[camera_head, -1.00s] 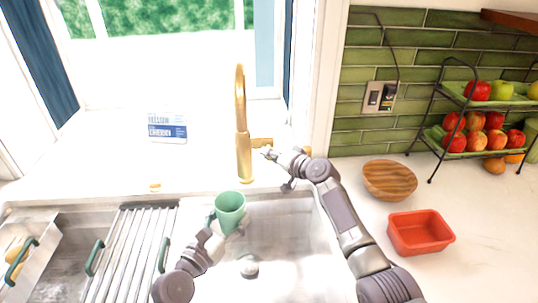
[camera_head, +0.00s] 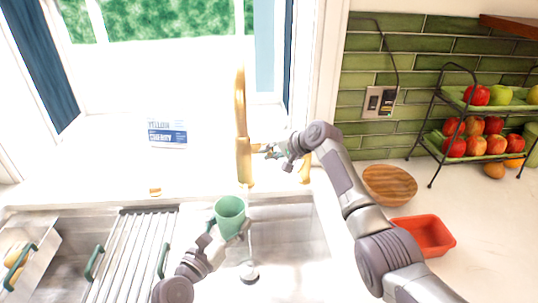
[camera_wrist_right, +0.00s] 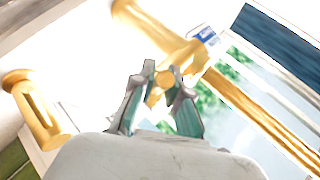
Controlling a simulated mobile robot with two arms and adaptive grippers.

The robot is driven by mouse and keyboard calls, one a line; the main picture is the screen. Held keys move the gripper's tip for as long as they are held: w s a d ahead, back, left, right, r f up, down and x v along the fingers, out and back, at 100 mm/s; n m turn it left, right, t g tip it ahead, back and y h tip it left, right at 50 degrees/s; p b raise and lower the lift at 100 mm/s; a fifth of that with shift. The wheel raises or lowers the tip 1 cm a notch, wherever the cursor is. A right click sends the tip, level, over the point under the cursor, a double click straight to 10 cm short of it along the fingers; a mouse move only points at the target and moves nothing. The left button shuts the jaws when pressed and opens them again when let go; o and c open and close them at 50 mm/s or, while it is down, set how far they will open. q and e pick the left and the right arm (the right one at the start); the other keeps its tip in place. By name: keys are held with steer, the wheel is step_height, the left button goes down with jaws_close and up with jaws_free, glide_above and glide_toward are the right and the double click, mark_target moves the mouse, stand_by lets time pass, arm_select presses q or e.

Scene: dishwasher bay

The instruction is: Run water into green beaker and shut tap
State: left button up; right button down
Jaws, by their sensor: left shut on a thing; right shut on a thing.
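The green beaker (camera_head: 230,216) is over the sink basin (camera_head: 290,225), in front of the gold tap (camera_head: 241,130), open top up. My left gripper (camera_head: 215,236) is shut on the beaker at its lower side and holds it above the basin floor. My right gripper (camera_head: 272,150) is shut on the tap's gold lever (camera_head: 257,148); in the right wrist view the gripper's fingers (camera_wrist_right: 163,92) close around the lever. A thin pale streak shows below the beaker, above the drain; I cannot tell whether it is water. The beaker's inside is not clear.
A gold fixture (camera_head: 305,168) stands right of the tap. A drying rack (camera_head: 130,255) covers the sink's left side. A wooden bowl (camera_head: 390,185), a red container (camera_head: 424,235) and a fruit stand (camera_head: 437,140) are on the right counter. A blue-white card (camera_head: 168,133) stands behind the sink.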

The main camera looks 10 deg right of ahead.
steer(key=shift+r+g, duration=0.1)
steer(key=shift+g, duration=0.2)
steer(key=c, duration=1.1)
jaws_free()
steer(key=shift+c, duration=0.2)
steer(key=v, duration=1.2)
